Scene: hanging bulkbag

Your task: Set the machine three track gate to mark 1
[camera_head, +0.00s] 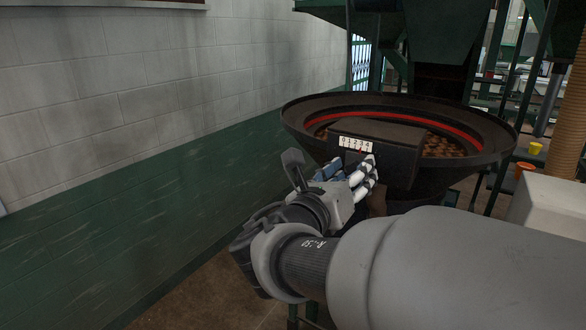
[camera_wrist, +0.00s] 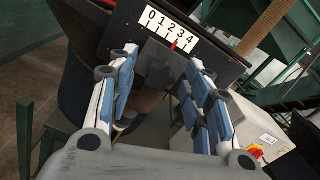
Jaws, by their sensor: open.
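The machine's round black hopper bowl (camera_head: 300,125) with a red inner ring stands ahead. On its front box is a white scale plate (camera_head: 355,144) numbered 0 to 4; it shows larger in the wrist view (camera_wrist: 158,24). A small red pointer (camera_wrist: 173,44) sits at about mark 3. My gripper (camera_head: 362,172) is at the front of the box, just below the scale. In the wrist view my gripper (camera_wrist: 161,60) has its blue-padded fingers apart. A dark grey tab-like part (camera_wrist: 158,72) shows between them; I cannot tell whether either finger touches it.
A block wall (camera_head: 130,90), white above and green below, runs along the left. A green steel frame (camera_head: 410,25) stands over the bowl. A pale box (camera_head: 550,203) is at right, with yellow (camera_head: 535,148) and orange (camera_head: 524,170) cups behind it.

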